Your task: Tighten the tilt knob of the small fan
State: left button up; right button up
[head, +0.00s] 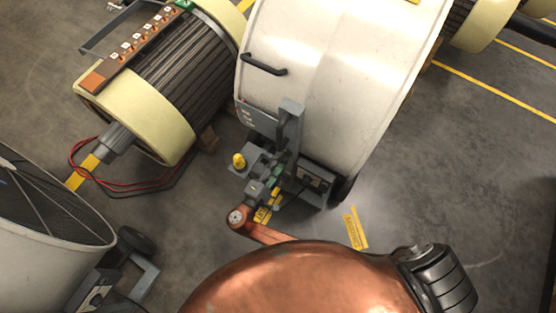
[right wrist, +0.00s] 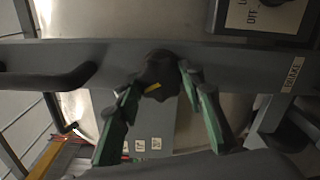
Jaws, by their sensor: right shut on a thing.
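The fan at my right gripper is a big white drum (head: 330,75) with a grey upright bracket (head: 291,125) on its near side. In the right wrist view the bracket is a grey bar (right wrist: 225,62) across the picture, with a dark lobed knob (right wrist: 158,66) bearing a yellow mark. My right gripper (head: 277,172) is at the bracket. Its green-padded fingers (right wrist: 160,84) are shut on the knob, one on each side. The head view hides the knob behind the gripper. My left gripper is not in view.
A second fan with a dark grille (head: 45,195) stands at lower left. A ribbed rotor with cream end rings (head: 175,75) lies behind, with red and black cables (head: 105,183) on the floor. A switch panel (right wrist: 265,14) sits above the bar.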

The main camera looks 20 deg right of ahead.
jog(key=m+b, duration=0.2)
jog(key=m, duration=0.2)
jog(key=shift+f+m, duration=0.15)
jog(key=shift+m, duration=0.15)
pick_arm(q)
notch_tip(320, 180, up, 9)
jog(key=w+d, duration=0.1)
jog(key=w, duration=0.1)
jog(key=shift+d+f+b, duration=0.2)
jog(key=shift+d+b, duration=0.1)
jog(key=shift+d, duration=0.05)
pick_arm(e)
jog(key=shift+m, duration=0.7)
jog(key=o, duration=1.2)
jog(key=shift+c, duration=0.2)
